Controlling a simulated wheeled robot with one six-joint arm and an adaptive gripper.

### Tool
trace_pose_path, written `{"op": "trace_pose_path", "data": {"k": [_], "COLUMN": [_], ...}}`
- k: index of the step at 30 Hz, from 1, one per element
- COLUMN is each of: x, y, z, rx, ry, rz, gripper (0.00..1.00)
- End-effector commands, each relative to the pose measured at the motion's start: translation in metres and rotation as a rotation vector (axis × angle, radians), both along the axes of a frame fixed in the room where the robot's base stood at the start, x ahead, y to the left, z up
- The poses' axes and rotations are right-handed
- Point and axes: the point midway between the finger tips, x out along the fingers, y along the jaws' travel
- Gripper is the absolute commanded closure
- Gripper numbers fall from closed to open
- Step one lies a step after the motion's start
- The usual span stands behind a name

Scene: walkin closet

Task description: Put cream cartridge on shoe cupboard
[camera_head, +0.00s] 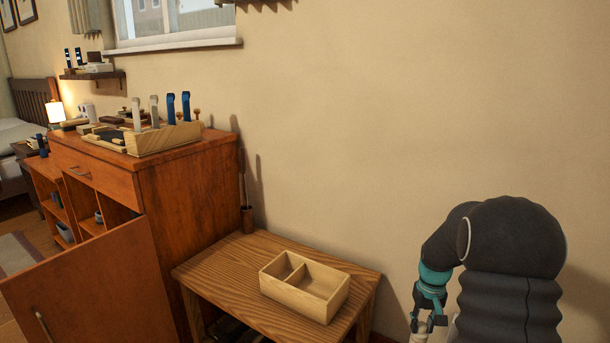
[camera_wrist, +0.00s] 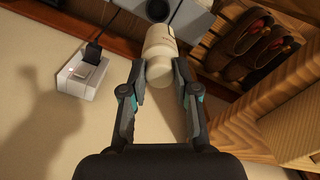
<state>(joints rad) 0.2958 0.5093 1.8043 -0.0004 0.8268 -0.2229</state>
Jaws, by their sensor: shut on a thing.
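My gripper (camera_wrist: 156,85) is shut on the cream cartridge (camera_wrist: 158,50), a pale cylinder between its fingers. In the head view my gripper (camera_head: 428,322) is at the lower right, to the right of the low bench, with a bit of the cream cartridge (camera_head: 419,337) showing below it at the picture's edge. The orange-brown cupboard (camera_head: 190,195), which looks like the shoe cupboard, stands at the left, well apart from my gripper. Its front door (camera_head: 90,290) stands open.
A wooden tray of upright blue and pale items (camera_head: 165,140) takes up part of the cupboard top. The low bench (camera_head: 225,275) holds a two-part wooden box (camera_head: 310,300). Brown shoes (camera_wrist: 240,45) and a white socket box with black plug (camera_wrist: 86,80) show in the wrist view.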

Motion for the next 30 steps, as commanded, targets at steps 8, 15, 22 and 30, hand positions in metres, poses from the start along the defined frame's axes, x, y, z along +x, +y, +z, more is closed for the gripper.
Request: {"op": "trace_pose_path", "data": {"k": [8, 15, 22, 30], "x": [-0.022, -0.049, -0.049, -0.049], "y": [0.083, 0.145, 0.161, 0.162], "z": [-0.068, -0.102, -0.104, -0.104], "rx": [0.002, 0.001, 0.001, 0.001], "ry": [0.007, 0.002, 0.000, 0.000], "rz": [-0.065, 0.036, 0.072, 0.075], "gripper": [0.91, 0.91, 0.91, 0.91]}}
